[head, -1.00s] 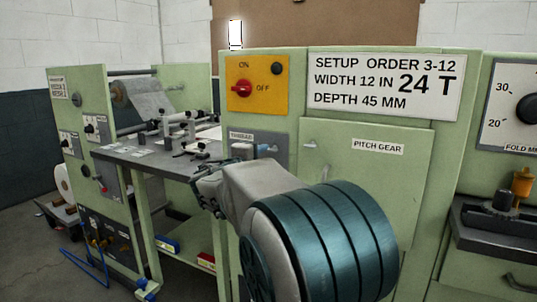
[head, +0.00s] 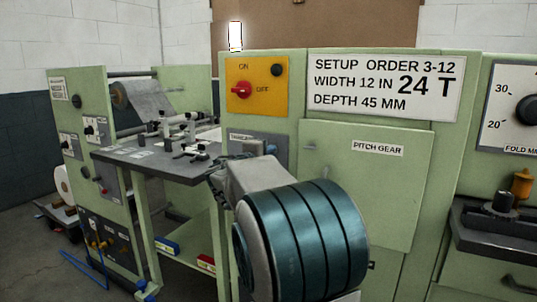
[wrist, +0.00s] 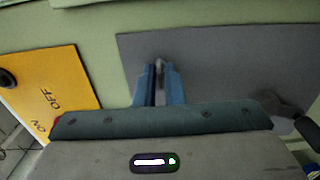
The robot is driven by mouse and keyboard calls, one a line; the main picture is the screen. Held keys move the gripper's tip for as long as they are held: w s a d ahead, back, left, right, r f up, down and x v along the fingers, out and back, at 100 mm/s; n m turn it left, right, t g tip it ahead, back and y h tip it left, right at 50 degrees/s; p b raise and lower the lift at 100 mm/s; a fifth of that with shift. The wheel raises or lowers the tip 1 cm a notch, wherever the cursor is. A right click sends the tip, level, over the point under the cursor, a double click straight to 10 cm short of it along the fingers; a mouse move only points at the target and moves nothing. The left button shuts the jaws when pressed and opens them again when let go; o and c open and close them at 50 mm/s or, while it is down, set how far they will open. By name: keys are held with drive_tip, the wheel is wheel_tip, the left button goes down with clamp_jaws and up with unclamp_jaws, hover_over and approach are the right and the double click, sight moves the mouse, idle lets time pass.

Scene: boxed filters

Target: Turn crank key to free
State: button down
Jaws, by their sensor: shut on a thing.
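In the wrist view, my gripper (wrist: 158,75) has its two blue fingers closed on a small grey piece, seemingly the crank key (wrist: 159,68), in front of a grey plate (wrist: 220,65). Most of the key is hidden between the fingers, so its turn angle cannot be read. In the head view the same grey plate (head: 240,137) sits below the yellow panel, with a label partly legible. My arm hides most of the gripper and the key there.
The yellow ON/OFF panel (head: 257,87) has a red knob (head: 241,89). A PITCH GEAR door (head: 370,190) is shut right of my arm. A grey table (head: 150,160) with clamps lies left. A dark knob-like piece (wrist: 287,112) shows at right in the wrist view.

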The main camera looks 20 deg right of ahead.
drive_tip(key=shift+f+n+p, duration=0.1)
drive_tip(key=shift+n+p, duration=4.2)
drive_tip(key=shift+n, duration=4.7)
drive_tip(key=shift+f, duration=0.1)
drive_tip(key=c, duration=1.6)
unclamp_jaws()
drive_tip(key=shift+a, duration=0.1)
